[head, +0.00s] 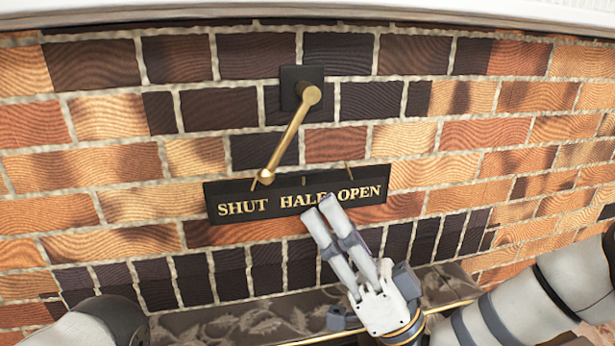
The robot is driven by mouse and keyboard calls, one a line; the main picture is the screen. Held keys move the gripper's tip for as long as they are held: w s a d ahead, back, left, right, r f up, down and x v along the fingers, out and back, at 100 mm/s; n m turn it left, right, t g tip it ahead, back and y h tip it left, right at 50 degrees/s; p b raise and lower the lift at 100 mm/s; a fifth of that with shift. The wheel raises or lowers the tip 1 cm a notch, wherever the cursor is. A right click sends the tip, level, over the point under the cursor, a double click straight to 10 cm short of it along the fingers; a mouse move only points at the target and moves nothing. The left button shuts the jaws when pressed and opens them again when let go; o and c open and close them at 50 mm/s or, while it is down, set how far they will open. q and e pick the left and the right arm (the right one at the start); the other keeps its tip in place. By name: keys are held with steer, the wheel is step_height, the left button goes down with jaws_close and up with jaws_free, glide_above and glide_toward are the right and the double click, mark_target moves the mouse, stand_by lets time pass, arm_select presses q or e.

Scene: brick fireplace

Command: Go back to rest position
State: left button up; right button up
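A brass lever (290,137) is mounted on a black square plate (289,84) on the brick wall. It slants down and left, and its tip sits at the top edge of a black sign (228,190), above the end of the word SHUT. The sign reads SHUT, HALF, OPEN in gold letters. My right gripper (320,209) is in front of the sign's lower edge, below the lever and apart from it. Its two pale fingers lie side by side, closed and empty, and cover part of the word HALF. My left gripper is out of view; only part of my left arm shows at the bottom left.
The brick wall (480,135) fills most of the view. A white mantel edge (450,10) runs along the top. A dark, leaf-patterned fireplace surround (240,325) with a gold edge lies at the bottom, behind my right gripper.

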steer(key=shift+s+d+f, duration=0.15)
steer(key=shift+d+f, duration=0.15)
steer(key=shift+f, duration=0.05)
